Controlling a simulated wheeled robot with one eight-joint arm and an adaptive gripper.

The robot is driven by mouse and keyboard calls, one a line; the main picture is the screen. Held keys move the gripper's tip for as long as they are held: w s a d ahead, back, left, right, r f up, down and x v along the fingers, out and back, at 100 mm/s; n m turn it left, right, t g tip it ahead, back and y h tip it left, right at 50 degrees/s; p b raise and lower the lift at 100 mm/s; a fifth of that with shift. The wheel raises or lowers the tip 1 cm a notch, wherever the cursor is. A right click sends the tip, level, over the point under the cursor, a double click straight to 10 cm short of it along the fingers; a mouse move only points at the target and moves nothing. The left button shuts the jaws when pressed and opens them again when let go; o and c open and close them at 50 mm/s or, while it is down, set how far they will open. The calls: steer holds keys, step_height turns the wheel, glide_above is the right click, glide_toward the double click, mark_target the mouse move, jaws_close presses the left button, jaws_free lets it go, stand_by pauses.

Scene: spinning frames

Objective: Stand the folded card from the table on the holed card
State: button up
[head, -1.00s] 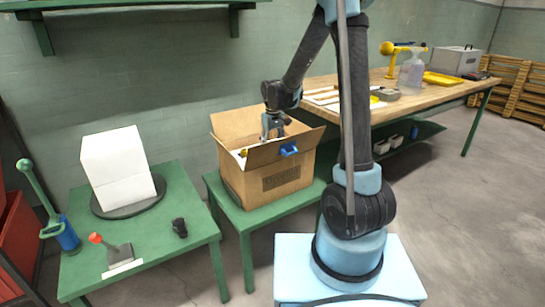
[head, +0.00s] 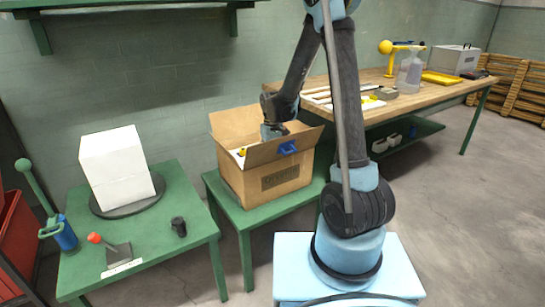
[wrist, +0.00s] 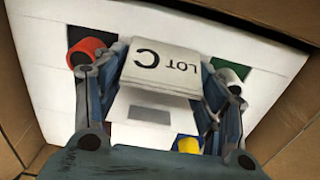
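In the wrist view, a small white folded card (wrist: 160,70) marked "LOT C" is between the fingers of my gripper (wrist: 163,60). Both fingers appear to press on its side edges. Below it, inside the cardboard box, lies a broad white card (wrist: 50,85) with dark, green, blue and grey square patches, apparently the holed card. Whether the folded card's lower edge touches it is unclear. In the head view, my gripper (head: 272,131) is down in the mouth of the box, its fingertips hidden by the box wall.
The open cardboard box (head: 262,182) has raised flaps and stands on a low green bench. The left green table (head: 190,258) holds a white block (head: 112,168) on a dark disc.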

steer(key=shift+r, duration=0.1)
stand_by(0.3)
step_height(320, 180, up, 12)
stand_by(0.7)
steer(key=s+d+r+m+t, duration=0.1)
steer(key=s+d+r, duration=0.1)
steer(key=d, duration=0.1)
steer(key=s+d+r+m+t, duration=0.1)
steer(key=s+d+r, duration=0.1)
steer(key=d, duration=0.2)
steer(key=s+d+r+t, duration=0.1)
steer(key=d+r, duration=0.2)
steer(key=d, duration=0.1)
steer(key=shift+s+m+y, duration=0.4)
steer(key=shift+s+d+r+m+t, duration=0.85)
steer(key=shift+s+d+m+t, duration=1.2)
steer(key=shift+s+d, duration=3.35)
steer(key=s+f+g, duration=0.5)
steer(key=s+f, duration=0.6)
steer(key=s, duration=0.4)
steer(key=shift+h, duration=0.4)
